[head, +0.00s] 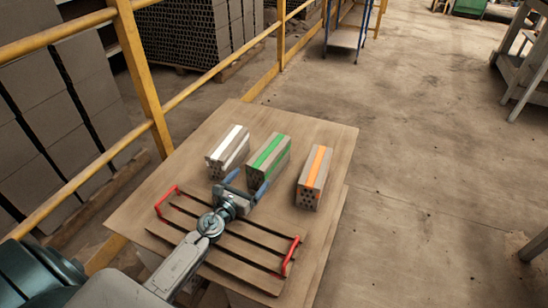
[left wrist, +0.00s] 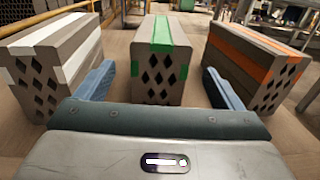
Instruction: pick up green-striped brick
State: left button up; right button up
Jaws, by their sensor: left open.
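The green-striped brick (head: 268,161) is a grey hollow brick with a green band along its top, in the middle of three bricks on the table. In the left wrist view, the green-striped brick (left wrist: 160,64) stands straight ahead, its diamond-holed end facing me. My left gripper (head: 246,184) is open just in front of that end. In the left wrist view, the two blue fingers of my left gripper (left wrist: 158,84) are spread wide, one to each side of the brick's near end, with nothing between them held. My right gripper is not in view.
A white-striped brick (head: 227,151) stands left of the green one and an orange-striped brick (head: 313,178) right of it. A dark slatted rack with red handles (head: 291,256) lies under my left arm on the table (head: 331,140). A yellow railing (head: 157,122) runs behind.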

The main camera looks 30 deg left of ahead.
aim_at(263, 160)
pick_arm(q)
jog(key=w, duration=0.9)
jog(key=shift+w+d+r, duration=0.15)
jog(key=shift+r, duration=0.25)
jog(key=c, duration=1.6)
jog(key=shift+r, duration=0.2)
jog(key=shift+c, duration=1)
